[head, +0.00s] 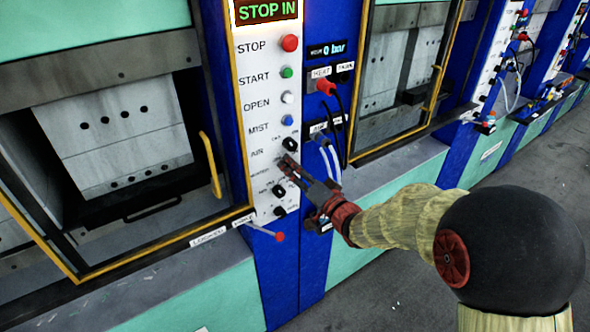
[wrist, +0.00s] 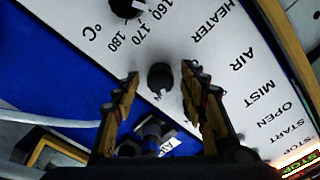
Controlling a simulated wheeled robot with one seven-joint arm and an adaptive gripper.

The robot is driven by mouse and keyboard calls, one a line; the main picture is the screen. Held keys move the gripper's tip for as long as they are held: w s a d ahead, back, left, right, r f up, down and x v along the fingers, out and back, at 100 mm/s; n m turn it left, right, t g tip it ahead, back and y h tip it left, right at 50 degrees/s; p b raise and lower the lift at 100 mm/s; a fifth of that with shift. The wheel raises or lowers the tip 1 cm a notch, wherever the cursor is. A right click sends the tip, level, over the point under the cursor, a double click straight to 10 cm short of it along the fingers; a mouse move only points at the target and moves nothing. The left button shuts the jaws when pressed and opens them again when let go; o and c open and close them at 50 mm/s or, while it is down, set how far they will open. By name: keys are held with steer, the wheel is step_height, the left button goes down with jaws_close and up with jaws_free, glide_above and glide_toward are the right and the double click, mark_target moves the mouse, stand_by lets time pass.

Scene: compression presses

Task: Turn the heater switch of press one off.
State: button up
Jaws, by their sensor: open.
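The heater switch (wrist: 160,77) is a small dark knob on the white panel, in line with the HEATER label (wrist: 215,21) in the wrist view. My gripper (wrist: 160,72) is open, with one finger on either side of the knob. I cannot tell whether the fingers touch it or how the knob is turned. In the head view my gripper (head: 288,166) is at the panel (head: 249,62) of the near press, beside the HEATER row. It covers the switch there.
The black AIR knob (head: 290,144) sits just above. The temperature dial (head: 279,190) and another knob (head: 280,211) are below. Hoses (head: 328,158) and a red plug (head: 326,87) are on the blue column to the right. A yellow door handle (head: 211,165) is at left.

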steer(key=shift+c, duration=0.2)
jaws_close()
stand_by(0.3)
